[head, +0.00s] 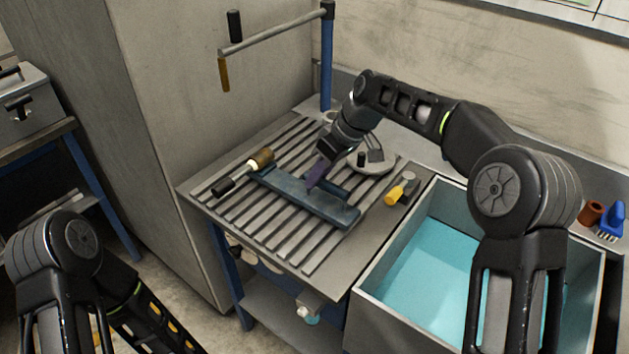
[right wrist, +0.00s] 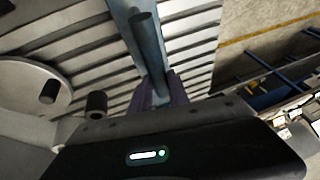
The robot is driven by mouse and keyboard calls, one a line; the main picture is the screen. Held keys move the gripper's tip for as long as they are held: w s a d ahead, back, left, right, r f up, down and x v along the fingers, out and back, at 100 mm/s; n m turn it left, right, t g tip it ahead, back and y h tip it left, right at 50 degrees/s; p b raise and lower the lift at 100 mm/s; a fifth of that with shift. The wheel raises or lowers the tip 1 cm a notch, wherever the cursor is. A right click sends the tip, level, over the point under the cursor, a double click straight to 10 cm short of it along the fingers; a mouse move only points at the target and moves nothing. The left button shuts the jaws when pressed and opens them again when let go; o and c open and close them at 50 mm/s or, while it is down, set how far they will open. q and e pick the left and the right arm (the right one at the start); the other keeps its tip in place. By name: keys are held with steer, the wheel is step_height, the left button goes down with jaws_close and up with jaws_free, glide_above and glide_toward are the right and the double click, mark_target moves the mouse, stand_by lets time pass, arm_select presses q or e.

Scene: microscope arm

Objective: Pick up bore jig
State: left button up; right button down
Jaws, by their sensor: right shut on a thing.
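The bore jig appears to be the long blue-grey piece (head: 328,208) lying on the slatted rack. It has a flat base and a raised bar. My right gripper (head: 316,178), with purple fingers, comes down on it from above and is shut on its raised part. In the right wrist view, the blue piece (right wrist: 148,45) runs up from between the purple fingers (right wrist: 160,92), with a dark cylinder along it. The fingers hide part of the grip. I cannot tell whether the piece is clear of the slats. My left gripper is not in view.
A dark-handled tool (head: 243,172) lies left of the blue piece. A round grey plate with posts (head: 372,160) stands behind, and a yellow-handled tool (head: 400,190) lies right. A basin of blue liquid (head: 420,262) is at right. A blue post with a rail (head: 326,60) rises behind.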

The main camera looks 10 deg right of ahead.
step_height(320, 180, up, 9)
steer(key=shift+f+b, duration=0.1)
steer(key=shift+b, duration=0.2)
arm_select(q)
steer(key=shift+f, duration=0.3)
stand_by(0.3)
